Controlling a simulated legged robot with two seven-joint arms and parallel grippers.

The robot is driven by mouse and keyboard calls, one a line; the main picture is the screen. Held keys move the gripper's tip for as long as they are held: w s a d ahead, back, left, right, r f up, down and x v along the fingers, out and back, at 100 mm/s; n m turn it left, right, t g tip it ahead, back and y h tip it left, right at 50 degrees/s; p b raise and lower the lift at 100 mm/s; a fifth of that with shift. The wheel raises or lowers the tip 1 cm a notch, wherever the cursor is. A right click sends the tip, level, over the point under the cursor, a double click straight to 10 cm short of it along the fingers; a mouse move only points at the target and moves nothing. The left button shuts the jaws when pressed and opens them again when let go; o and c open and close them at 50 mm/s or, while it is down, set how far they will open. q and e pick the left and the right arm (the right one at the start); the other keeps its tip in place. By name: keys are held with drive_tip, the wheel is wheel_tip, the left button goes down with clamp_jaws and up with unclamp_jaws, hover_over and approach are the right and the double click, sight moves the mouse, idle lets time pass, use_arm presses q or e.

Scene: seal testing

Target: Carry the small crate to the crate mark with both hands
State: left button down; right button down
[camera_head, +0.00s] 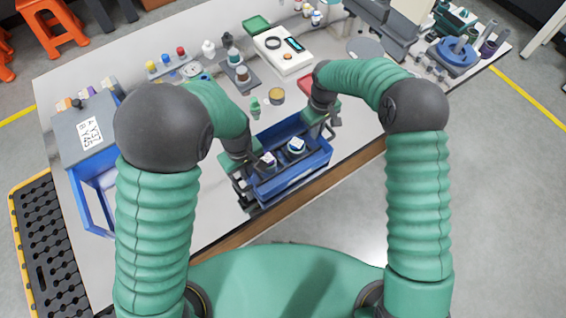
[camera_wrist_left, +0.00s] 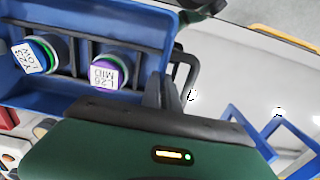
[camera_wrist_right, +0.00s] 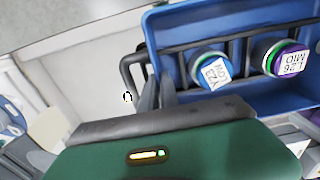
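The small crate (camera_head: 285,183) is blue with dark end handles and stands at the table's front edge. I cannot tell whether it touches the table. My right gripper (camera_head: 322,108) is likewise at the right end handle (camera_wrist_right: 128,72). The gripped part of each handle is partly hidden. I cannot make out the crate mark.
A larger blue bin (camera_head: 80,193) with a grey labelled top stands at the table's left end. A green bottle (camera_head: 255,108) and a round tin (camera_head: 277,96) stand behind the crate. A white instrument (camera_head: 283,50) is farther back. Bare tabletop (camera_head: 215,215) lies left of the crate.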

use_arm(q)
drive_tip(key=shift+a+f+b, duration=0.15)
drive_tip(key=shift+f+b, duration=0.2)
drive_tip(key=shift+f, duration=0.3)
use_arm(e)
drive_tip(key=shift+w+f, duration=0.1)
drive_tip(key=shift+f, duration=0.5)
use_arm(q)
drive_tip(key=c, duration=2)
unclamp_jaws()
drive_tip(key=shift+r, duration=0.15)
use_arm(e)
drive_tip(key=c, duration=2)
unclamp_jaws()
drive_tip(key=shift+a+r, duration=0.1)
drive_tip(key=shift+r, duration=0.05)
use_arm(q)
drive_tip(key=o, duration=0.4)
use_arm(e)
drive_tip(key=o, duration=0.4)
use_arm(q)
drive_tip(key=shift+s, duration=0.1)
drive_tip(key=shift+r, duration=0.1)
